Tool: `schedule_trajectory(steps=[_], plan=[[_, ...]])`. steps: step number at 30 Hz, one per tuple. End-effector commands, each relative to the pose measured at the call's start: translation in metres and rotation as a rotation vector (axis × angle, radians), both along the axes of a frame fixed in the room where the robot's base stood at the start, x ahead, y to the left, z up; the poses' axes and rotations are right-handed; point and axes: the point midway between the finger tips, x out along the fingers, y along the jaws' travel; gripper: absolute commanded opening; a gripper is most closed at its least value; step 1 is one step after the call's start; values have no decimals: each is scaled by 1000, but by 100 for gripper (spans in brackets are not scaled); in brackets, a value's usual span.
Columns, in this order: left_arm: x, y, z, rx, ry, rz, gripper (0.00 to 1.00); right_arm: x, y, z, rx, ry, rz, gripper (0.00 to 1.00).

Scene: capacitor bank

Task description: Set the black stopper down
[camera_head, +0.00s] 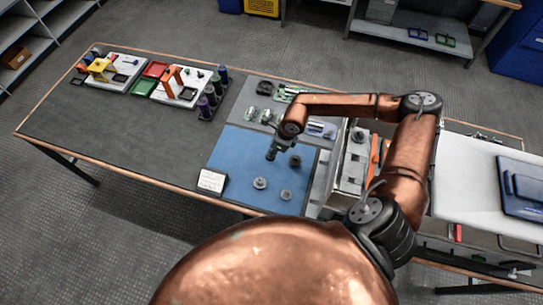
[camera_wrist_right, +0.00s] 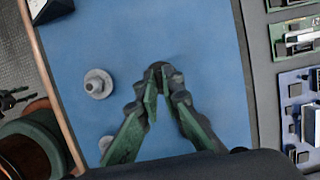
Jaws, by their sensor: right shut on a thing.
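My right gripper (camera_head: 271,154) points down over the blue mat (camera_head: 232,150) on the workbench. In the right wrist view its fingers (camera_wrist_right: 158,72) close together on a small dark piece, the black stopper (camera_wrist_right: 157,65), mostly hidden between the fingertips. I cannot tell whether the stopper touches the mat. A dark round piece (camera_head: 295,160) sits on the mat just right of the gripper in the head view. My left gripper is not in view.
Two grey round pieces (camera_head: 260,183) (camera_head: 286,194) stand on the mat's front part. A white card (camera_head: 212,180) stands at its front left corner. Metal parts (camera_head: 266,116) lie behind the mat. Bare mat lies left of the gripper.

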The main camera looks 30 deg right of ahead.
Motion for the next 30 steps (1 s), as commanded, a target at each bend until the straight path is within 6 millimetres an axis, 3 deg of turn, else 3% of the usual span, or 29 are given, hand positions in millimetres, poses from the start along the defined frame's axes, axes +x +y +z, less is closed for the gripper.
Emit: schedule_trajectory(steps=[8,19,20,24,27,30], plan=[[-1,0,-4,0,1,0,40,3,-2,-33,1,1,-1,0],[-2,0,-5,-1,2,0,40,3,-2,-38,2,0,-1,0],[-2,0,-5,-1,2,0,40,3,-2,-38,1,0,0,8],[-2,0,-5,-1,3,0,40,3,-2,-37,1,0,0,17],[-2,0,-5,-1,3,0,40,3,-2,-37,1,0,0,24],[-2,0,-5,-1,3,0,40,3,-2,-37,1,0,0,24]])
